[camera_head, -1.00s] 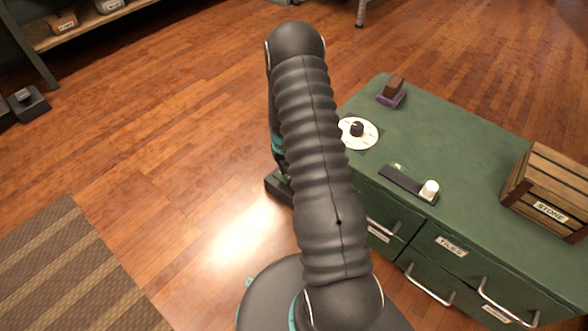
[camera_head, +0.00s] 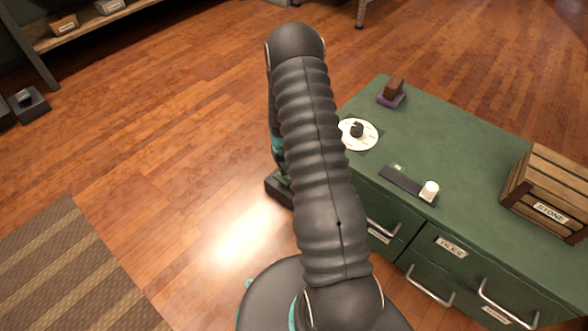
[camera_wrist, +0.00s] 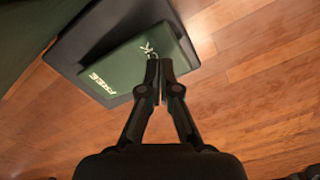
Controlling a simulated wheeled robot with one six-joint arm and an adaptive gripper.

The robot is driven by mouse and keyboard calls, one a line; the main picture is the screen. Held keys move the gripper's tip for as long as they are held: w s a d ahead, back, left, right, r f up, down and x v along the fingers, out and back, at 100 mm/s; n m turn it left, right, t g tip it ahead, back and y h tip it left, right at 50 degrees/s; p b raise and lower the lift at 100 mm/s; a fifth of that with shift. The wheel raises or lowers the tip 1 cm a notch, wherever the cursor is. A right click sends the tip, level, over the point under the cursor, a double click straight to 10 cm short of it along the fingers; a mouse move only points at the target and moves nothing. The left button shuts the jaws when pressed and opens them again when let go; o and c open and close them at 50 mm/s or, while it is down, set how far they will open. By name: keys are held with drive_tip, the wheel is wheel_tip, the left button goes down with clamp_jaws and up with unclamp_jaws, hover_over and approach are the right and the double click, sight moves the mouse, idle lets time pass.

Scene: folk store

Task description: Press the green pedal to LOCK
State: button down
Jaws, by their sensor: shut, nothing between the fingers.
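The green pedal (camera_wrist: 125,65) sits on a dark base plate (camera_wrist: 72,48) on the floor in the wrist view. Its face carries pale lettering that seems to read FREE, and a small pale mark near its right end. My gripper (camera_wrist: 159,64) is shut and empty. Its fingertips lie over the pedal's right part, by the pale mark; I cannot tell whether they touch it. In the head view the dark base (camera_head: 279,188) shows low beside the cabinet, mostly hidden behind my arm, and the gripper is hidden.
A green cabinet (camera_head: 465,165) with drawers stands at the right. On it are a white dial (camera_head: 367,140), a slider with a white knob (camera_head: 429,191), a purple-based block (camera_head: 393,94) and a wooden STONE crate (camera_head: 550,180). A striped rug (camera_head: 75,270) lies left; open wooden floor is between.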

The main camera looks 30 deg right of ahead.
drive_tip(key=shift+f, duration=0.2)
drive_tip(key=shift+f+b, duration=1.25)
drive_tip(key=shift+f, duration=0.25)
drive_tip(key=shift+r, duration=0.1)
wheel_tip(320, 180, up, 9)
drive_tip(key=p, duration=0.5)
idle(0.6)
